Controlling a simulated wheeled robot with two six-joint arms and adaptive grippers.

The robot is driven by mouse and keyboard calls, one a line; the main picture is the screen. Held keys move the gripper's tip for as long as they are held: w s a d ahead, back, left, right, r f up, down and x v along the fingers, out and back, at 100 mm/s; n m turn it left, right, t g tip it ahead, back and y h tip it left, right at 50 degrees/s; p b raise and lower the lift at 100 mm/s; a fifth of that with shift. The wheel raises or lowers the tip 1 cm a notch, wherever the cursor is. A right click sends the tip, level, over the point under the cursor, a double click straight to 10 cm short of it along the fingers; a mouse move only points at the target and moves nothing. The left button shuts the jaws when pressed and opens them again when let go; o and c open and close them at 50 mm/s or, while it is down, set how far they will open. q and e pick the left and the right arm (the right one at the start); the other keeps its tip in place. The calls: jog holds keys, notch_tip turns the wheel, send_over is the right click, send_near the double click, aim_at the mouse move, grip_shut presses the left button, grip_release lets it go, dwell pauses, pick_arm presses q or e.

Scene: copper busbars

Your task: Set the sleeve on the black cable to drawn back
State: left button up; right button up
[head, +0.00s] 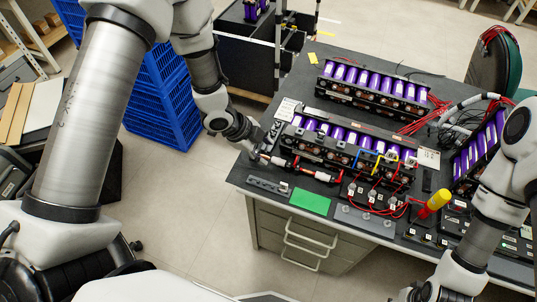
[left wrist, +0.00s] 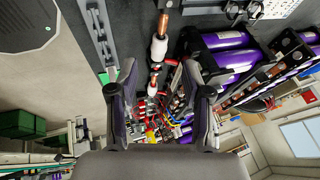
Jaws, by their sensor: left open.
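A short cable assembly lies along the near left edge of the table. It has a copper end (left wrist: 163,24), a white sleeve (left wrist: 158,48) beside the copper, a short dark stretch and then red parts. The white sleeve also shows in the head view (head: 278,161). I cannot tell how far the sleeve sits along the cable. My left gripper (head: 258,143) is near the table's left corner, close to the copper end. In the left wrist view my left gripper (left wrist: 160,92) is open and empty, its fingers on either side of the cable's line. My right gripper's fingers do not show clearly.
Battery modules with purple cells (head: 372,85) stand behind the cable. A green card (head: 310,201) and a grey bracket (head: 268,186) lie in front. A yellow-and-red screwdriver (head: 434,204) and red wires are to the right. Blue crates (head: 160,95) stand left of the table.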

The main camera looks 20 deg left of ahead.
aim_at(279, 161)
pick_arm(q)
jog(key=x, duration=0.6)
jog(key=shift+d, duration=0.2)
jog(key=shift+f, duration=0.2)
grip_shut()
jog(key=shift+d, duration=0.4)
grip_release()
jog(key=shift+d, duration=0.1)
jog(key=shift+r, duration=0.15)
